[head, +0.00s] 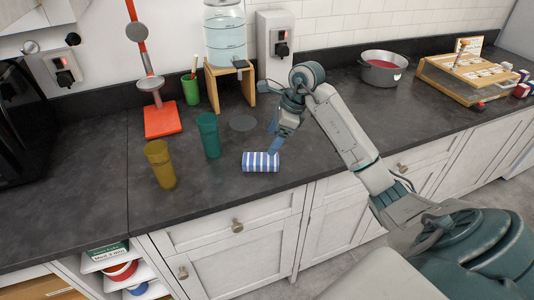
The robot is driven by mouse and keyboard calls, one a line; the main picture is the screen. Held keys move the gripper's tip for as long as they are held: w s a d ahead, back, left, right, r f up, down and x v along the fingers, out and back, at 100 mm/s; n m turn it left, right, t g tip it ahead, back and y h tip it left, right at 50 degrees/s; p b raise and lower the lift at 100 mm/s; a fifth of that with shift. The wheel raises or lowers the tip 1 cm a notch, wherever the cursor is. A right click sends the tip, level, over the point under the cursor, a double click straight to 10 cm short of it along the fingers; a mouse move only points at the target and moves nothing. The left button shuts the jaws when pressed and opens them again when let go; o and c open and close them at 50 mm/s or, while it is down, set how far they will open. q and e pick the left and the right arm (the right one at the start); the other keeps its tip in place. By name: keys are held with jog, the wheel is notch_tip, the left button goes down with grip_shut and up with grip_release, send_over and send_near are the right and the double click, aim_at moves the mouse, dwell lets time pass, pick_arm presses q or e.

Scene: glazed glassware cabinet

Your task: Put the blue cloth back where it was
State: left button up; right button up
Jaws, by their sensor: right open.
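A rolled or folded blue-and-white striped cloth (259,163) lies on the dark countertop near its front edge, right of the teal cup. My right gripper (273,153) is at the upper right end of the cloth, pointing down with its jaws open. Its fingertips overlap the cloth's edge in the picture, and I cannot tell whether they touch it. My left gripper is not in view.
A teal cup (209,136) and an amber cup (160,164) stand left of the cloth. A red stand (162,120), a green mug (190,90) and a wooden stand under a glass dispenser (225,40) are behind. A pot (382,76) and wooden rack (465,75) are right.

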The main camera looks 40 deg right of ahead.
jog(key=shift+b+v, duration=0.4)
jog(key=shift+v, duration=1.55)
